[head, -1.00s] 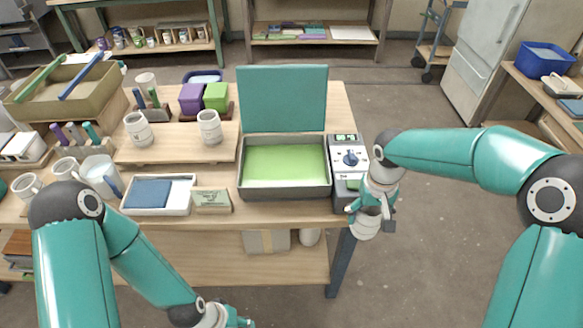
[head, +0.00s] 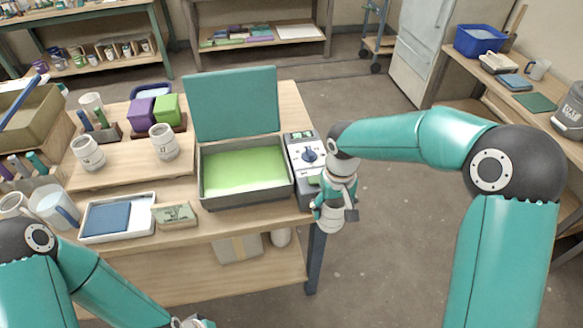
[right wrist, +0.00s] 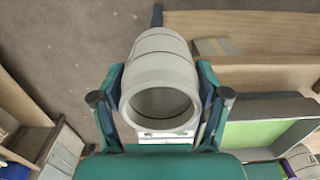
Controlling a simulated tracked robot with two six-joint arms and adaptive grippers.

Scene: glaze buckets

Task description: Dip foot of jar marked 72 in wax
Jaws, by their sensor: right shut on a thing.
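My right gripper (head: 336,198) is shut on a pale grey jar (head: 330,217), off the table's right front corner. In the right wrist view the jar (right wrist: 160,75) sits between the two fingers with its hollow end towards the camera; I see no number on it. Green wax (head: 242,172) lies in a grey rectangular pan (head: 248,200), left of the held jar and apart from it. The pan's teal lid (head: 236,103) stands open behind it. My left gripper (head: 192,322) is mostly cut off at the bottom edge.
A control box with a dial (head: 309,157) adjoins the pan's right side. Two similar jars, one left (head: 88,153) and one right (head: 165,142), stand on a wooden board (head: 125,168). A white tray with a blue pad (head: 107,217) and a small sign block (head: 174,214) are in front.

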